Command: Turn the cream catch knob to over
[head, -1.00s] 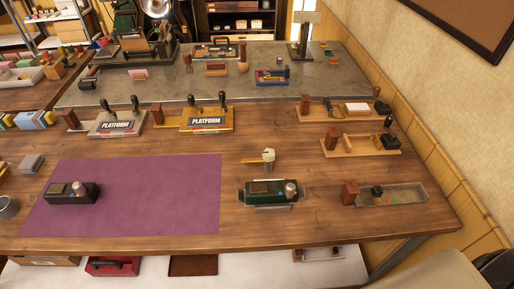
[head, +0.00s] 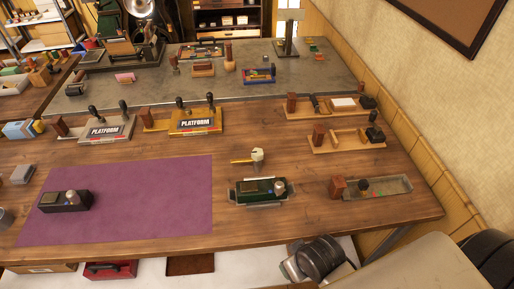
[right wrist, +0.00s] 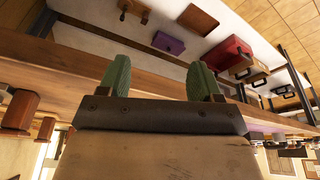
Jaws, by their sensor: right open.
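A small cream knob (head: 257,154) stands on the wooden bench in the head view, on a short post with a brass-coloured bar pointing left. It is just behind a dark green device (head: 260,190) with a silver knob, set in a grey tray. Which way the cream knob is turned is too small to tell. My right gripper (right wrist: 160,78) shows in the right wrist view with two green fingers spread apart and nothing between them. It is near the bench's edge, away from the cream knob. My left gripper is not in view.
A purple mat (head: 125,205) with a black device (head: 65,201) lies to the left. Two PLATFORM units (head: 107,128) (head: 195,121) stand behind. Wooden trays (head: 345,143) and a grey tray (head: 390,185) are on the right. Bare bench surrounds the knob. A red box (head: 110,270) sits below.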

